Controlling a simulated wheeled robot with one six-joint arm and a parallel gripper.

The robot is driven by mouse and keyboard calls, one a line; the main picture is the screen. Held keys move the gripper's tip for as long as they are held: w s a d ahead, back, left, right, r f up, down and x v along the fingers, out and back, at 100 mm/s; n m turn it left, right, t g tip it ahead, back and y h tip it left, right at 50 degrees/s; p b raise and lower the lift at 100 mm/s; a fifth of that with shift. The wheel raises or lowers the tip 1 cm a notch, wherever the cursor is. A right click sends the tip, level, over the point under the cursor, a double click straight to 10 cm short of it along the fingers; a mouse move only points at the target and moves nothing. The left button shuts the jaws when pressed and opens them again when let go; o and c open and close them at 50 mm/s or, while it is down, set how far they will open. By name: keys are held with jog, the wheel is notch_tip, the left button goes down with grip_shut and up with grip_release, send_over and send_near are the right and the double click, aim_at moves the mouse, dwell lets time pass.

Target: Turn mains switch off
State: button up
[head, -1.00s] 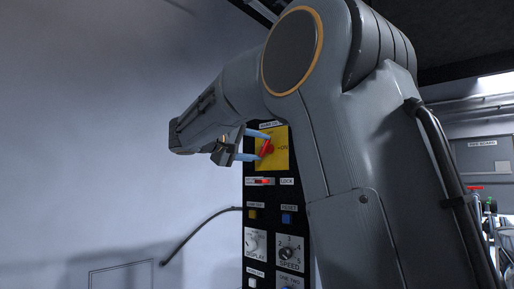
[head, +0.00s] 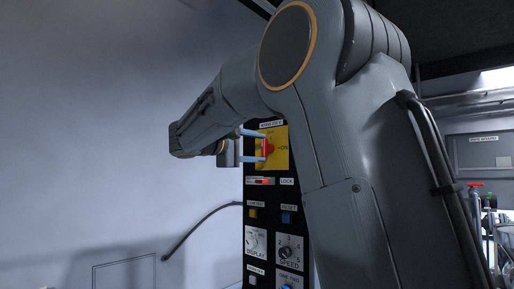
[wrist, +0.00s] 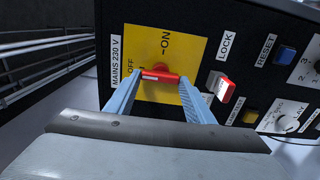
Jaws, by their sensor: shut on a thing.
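The mains switch is a red handle (wrist: 160,75) on a yellow plate (wrist: 188,50) marked ON and OFF, beside a "MAINS 230 V" label. In the wrist view the handle lies across the picture, crosswise to the ON mark, its left end near the OFF mark. My gripper (wrist: 160,79) is shut on the handle, one blue finger at each end. In the head view the red handle (head: 265,148) stands about upright on the yellow plate (head: 280,160), and my gripper (head: 263,147) reaches it from the left. The fingers hide the handle's ends.
Below the plate on the black panel are a red-and-white lock switch (wrist: 222,88), a yellow button (head: 252,213), a blue reset button (head: 286,218) and a speed knob (head: 286,252). A cable (head: 195,225) runs left.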

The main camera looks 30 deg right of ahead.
jog(key=shift+f, duration=0.1)
jog(key=o, duration=1.1)
jog(key=shift+c, duration=0.2)
jog(key=b+v, duration=0.1)
jog(key=v, duration=0.7)
